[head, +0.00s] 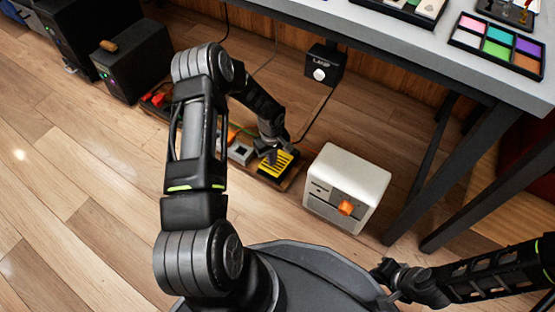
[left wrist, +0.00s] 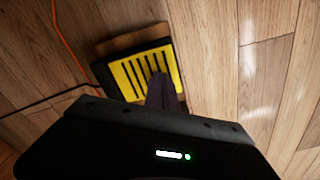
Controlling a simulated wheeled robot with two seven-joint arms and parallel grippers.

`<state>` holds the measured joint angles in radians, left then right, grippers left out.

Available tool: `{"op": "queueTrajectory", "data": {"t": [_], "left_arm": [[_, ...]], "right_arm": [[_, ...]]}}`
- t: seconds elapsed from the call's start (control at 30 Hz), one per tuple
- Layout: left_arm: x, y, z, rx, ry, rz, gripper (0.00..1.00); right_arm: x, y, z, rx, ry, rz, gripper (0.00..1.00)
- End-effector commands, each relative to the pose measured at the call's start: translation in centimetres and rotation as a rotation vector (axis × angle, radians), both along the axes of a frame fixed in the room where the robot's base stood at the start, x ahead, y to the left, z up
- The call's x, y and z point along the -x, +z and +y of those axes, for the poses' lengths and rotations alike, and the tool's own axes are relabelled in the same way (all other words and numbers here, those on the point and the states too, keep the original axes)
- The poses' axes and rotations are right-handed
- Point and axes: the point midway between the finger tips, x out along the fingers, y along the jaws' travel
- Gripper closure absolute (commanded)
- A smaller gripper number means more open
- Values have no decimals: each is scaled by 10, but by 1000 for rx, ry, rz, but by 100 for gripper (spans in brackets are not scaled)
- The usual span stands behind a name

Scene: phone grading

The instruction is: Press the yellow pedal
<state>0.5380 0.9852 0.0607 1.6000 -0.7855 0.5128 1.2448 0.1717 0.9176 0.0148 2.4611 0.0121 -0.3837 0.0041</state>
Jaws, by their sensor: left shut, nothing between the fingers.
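The yellow pedal (head: 280,165) with black stripes sits on the floor, on a low board below the table. My left gripper (head: 271,156) is shut and empty, pointing down with its fingertips over the pedal. In the left wrist view the pedal (left wrist: 130,72) lies in a dark frame, and the shut fingers (left wrist: 160,88) overlap its lower right part. I cannot tell whether the fingertips touch it. My right gripper (head: 392,280) is at the lower right, away from the pedal; its jaws are too small to read.
A white box with an orange knob (head: 346,190) stands right of the pedal. A grey switch box (head: 241,152) is left of it. A black lamp box (head: 325,65) with cables is behind, under the grey table (head: 400,32). Black cases (head: 135,62) stand at the left.

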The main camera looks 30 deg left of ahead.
Motion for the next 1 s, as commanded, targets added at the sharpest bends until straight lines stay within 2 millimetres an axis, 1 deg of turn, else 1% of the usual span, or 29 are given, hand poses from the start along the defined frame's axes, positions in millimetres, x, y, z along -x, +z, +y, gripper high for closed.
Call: {"op": "queueTrajectory", "data": {"t": [0.03, 0.6, 0.73, 1.0], "left_arm": [[0, 8, 0, -1, 0, 0, 100], [0, 56, 0, 0, 0, 1, 100], [0, 60, 0, 0, 0, 1, 100], [0, 59, 0, 0, 0, 1, 100]], "right_arm": [[0, 7, 0, 0, 0, 0, 100], [0, 39, 0, 0, 0, 0, 100], [0, 42, 0, 0, 0, 0, 100], [0, 41, 0, 0, 0, 0, 100]]}}
